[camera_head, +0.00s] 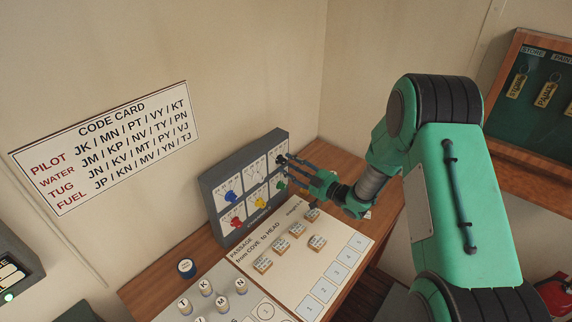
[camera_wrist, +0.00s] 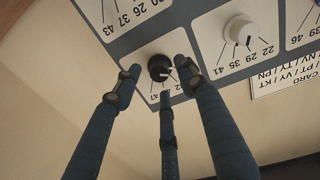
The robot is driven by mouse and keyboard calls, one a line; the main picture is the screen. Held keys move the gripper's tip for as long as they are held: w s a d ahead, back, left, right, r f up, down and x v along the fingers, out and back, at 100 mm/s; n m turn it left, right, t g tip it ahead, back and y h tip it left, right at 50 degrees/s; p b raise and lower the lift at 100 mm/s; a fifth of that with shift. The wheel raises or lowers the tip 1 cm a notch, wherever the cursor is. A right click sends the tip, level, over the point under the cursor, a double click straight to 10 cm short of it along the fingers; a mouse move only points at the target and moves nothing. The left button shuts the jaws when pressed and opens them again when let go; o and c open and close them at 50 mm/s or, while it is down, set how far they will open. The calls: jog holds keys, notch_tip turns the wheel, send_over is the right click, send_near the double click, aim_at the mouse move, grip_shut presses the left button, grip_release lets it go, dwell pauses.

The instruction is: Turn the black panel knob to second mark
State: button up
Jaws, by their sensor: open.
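The black knob (camera_wrist: 160,68) sits on a white square of the grey panel (camera_head: 212,190), at the panel's upper right corner in the head view. A short white line on the knob points right and slightly down in the upside-down wrist view. Printed marks fan out below it there; the numbers are partly hidden by my middle finger. My gripper (camera_wrist: 163,80) is open, its three fingers spread around the knob, with gaps showing between the side fingertips and the knob. In the head view my gripper (camera_head: 290,167) is at the panel's right side, partly covering the knob.
The white knob (camera_wrist: 239,30) is beside the black one. Blue (camera_head: 232,190), red (camera_head: 237,222) and yellow (camera_head: 258,205) knobs fill other squares. Wooden tiles (camera_head: 281,243) lie on a white board in front of the panel. A code card (camera_head: 110,145) hangs on the wall.

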jog(key=shift+x, duration=1.15)
grip_shut()
jog(key=shift+m, duration=0.4)
jog(key=m+p, duration=0.2)
jog(key=m, duration=0.2)
jog(key=shift+r, duration=0.15)
jog(key=shift+d+m+p, duration=0.1)
jog(key=shift+m+p, duration=0.8)
jog(key=shift+m, duration=0.6)
